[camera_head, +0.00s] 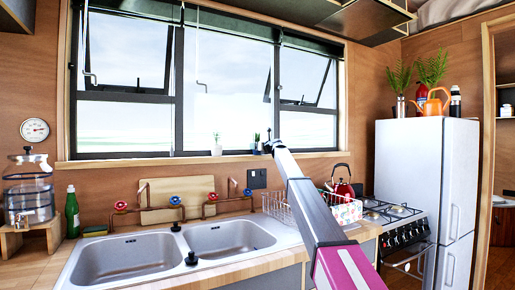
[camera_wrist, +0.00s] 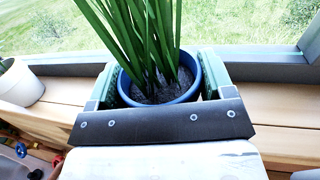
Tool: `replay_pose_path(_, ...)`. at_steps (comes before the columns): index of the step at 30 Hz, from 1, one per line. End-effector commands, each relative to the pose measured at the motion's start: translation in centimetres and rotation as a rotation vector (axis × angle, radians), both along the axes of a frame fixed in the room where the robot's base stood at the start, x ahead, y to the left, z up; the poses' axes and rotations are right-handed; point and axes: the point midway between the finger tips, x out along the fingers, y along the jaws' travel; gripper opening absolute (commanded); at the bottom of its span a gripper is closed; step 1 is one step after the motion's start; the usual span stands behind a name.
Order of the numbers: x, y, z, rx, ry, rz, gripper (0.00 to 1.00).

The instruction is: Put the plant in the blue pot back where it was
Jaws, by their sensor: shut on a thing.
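The plant in the blue pot (camera_wrist: 185,98) has long upright green leaves and dark soil. In the wrist view it is between the two green fingers of my gripper (camera_wrist: 157,86), which is shut on the pot from both sides. The pot is over the wooden window sill (camera_wrist: 265,112), close to the window frame. I cannot tell whether its base touches the sill. In the head view my gripper (camera_head: 266,147) is small and far off at the sill, and the plant (camera_head: 257,139) shows only as a small shape beside it.
A white pot (camera_wrist: 20,83) stands on the sill to the left, and also shows in the head view (camera_head: 216,149). The sill to the right is clear. Below are a double sink (camera_head: 232,237), red and blue taps, a dish rack (camera_head: 284,208) and a red kettle (camera_head: 342,188).

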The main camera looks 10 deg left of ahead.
Motion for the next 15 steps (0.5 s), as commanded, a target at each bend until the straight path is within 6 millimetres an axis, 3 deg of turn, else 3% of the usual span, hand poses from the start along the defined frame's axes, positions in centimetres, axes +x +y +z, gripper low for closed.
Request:
replay_pose_path(2, -0.01, -0.01, -0.12, 0.000, 0.000, 0.000, 0.47)
replay_pose_path(3, 0.00, 0.00, -0.17, 0.000, 0.000, 0.000, 0.81)
replay_pose_path(5, 0.00, 0.00, -0.14, 0.000, 0.000, 0.000, 1.00)
replay_pose_path(15, -0.15, -0.12, 0.05, 0.000, 0.000, 0.000, 1.00)
